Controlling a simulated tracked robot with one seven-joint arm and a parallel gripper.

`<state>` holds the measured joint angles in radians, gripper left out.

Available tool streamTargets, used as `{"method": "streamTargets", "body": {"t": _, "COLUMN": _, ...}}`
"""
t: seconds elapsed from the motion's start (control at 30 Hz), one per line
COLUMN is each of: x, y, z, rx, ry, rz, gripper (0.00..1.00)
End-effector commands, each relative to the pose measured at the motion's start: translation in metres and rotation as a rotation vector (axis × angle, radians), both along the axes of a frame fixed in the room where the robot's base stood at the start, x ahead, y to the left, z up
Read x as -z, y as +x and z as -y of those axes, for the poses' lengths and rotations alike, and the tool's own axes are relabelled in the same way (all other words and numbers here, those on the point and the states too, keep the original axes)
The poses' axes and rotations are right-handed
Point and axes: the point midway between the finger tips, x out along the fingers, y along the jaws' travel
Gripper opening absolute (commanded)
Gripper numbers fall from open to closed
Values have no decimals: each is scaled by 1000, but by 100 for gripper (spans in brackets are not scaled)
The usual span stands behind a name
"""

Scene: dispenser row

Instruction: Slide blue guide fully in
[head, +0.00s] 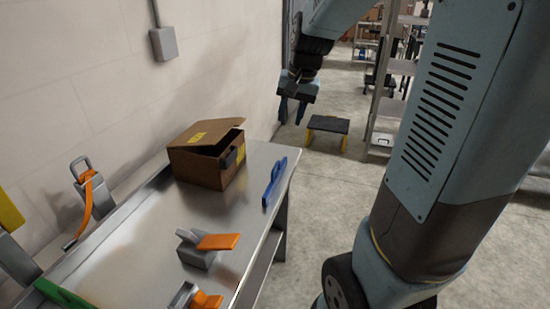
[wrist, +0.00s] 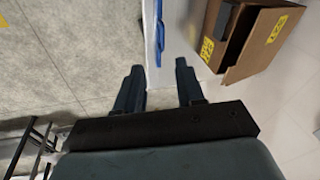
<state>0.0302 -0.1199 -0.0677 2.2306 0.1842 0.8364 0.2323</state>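The blue guide (head: 273,182) is a long narrow bar at the right edge of the metal table, beside the cardboard box. In the wrist view the blue guide (wrist: 158,25) shows as a thin strip along the table edge, beyond my fingertips. My gripper (head: 292,112) hangs in the air past the far end of the table, apart from the guide. In the wrist view my gripper (wrist: 159,66) has its two dark fingers spread with nothing held between them. How far the guide is slid in cannot be told.
A cardboard box (head: 203,167) with a raised lid stands on the table (head: 135,215) next to the guide. Orange-handled dispensers (head: 218,242) stand nearer. A wall bounds the left side. A step stool (head: 328,125) and shelving stand beyond; the floor right of the table is open.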

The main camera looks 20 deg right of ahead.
Motion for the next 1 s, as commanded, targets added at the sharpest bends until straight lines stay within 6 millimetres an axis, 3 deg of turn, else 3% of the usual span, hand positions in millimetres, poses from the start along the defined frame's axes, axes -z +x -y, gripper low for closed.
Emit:
{"method": "streamTargets", "body": {"t": 0.1, "x": 24, "y": 27, "z": 6, "rx": 62, "ry": 26, "rz": -50, "gripper": 38}}
{"method": "streamTargets", "body": {"t": 0.33, "x": 58, "y": 61, "z": 14, "rx": 148, "ry": 55, "rz": -107, "gripper": 38}}
{"method": "streamTargets", "body": {"t": 0.67, "x": 81, "y": 72, "z": 14, "rx": 177, "ry": 66, "rz": -128, "gripper": 38}}
{"method": "streamTargets", "body": {"t": 1.0, "x": 136, "y": 78, "z": 5, "rx": 176, "ry": 64, "rz": -130, "gripper": 38}}
